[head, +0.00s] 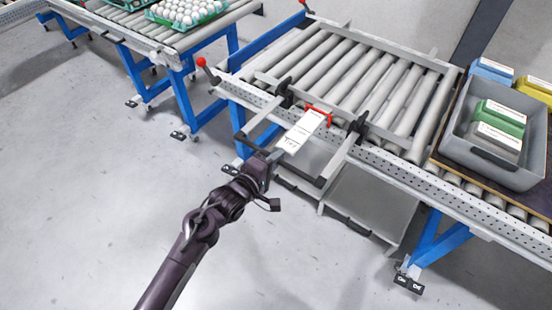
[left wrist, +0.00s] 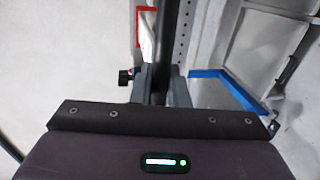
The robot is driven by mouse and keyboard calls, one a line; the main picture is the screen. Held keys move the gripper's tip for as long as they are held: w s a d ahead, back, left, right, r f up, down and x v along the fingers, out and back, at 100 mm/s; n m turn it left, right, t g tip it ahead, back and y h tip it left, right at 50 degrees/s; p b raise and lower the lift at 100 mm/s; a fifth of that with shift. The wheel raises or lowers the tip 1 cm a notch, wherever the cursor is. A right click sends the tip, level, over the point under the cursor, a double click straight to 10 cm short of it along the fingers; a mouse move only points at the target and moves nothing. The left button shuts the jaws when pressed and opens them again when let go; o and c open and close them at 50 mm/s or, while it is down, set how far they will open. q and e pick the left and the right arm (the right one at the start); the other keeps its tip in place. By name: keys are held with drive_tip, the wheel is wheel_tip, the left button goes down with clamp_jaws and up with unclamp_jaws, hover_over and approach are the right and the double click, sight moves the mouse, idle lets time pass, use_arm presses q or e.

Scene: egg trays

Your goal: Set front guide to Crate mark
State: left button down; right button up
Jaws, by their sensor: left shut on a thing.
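The front guide is a grey rail with black clamps across the roller conveyor, and its dark front bar (head: 302,175) hangs out past the conveyor's near side. My left gripper (head: 273,157) is shut on this bar. In the left wrist view, the jaws (left wrist: 160,88) close on both sides of the dark bar (left wrist: 161,45). A white mark plate (head: 300,134) slopes out from the conveyor edge, its lettering too small to read surely. A red frame (head: 319,113) sits at the plate's far end, and it also shows in the left wrist view (left wrist: 139,28). My right gripper is out of view.
A grey crate (head: 487,158) with coloured egg boxes stands on the conveyor at right. White eggs in a green tray (head: 187,12) are on another conveyor at upper left. Red-knobbed levers (head: 202,63) stick out at the conveyor's left end. The floor in front is clear.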

sight(292, 142)
use_arm(q)
drive_tip(key=x, duration=0.2)
drive_tip(key=r+b+x, duration=0.1)
drive_tip(key=x, duration=0.2)
drive_tip(key=b+x, duration=0.1)
drive_tip(key=x, duration=0.2)
drive_tip(key=shift+w+d+r, duration=0.2)
drive_tip(key=shift+w+r, duration=0.05)
drive_tip(key=c, duration=1.5)
unclamp_jaws()
drive_tip(key=shift+v, duration=3.95)
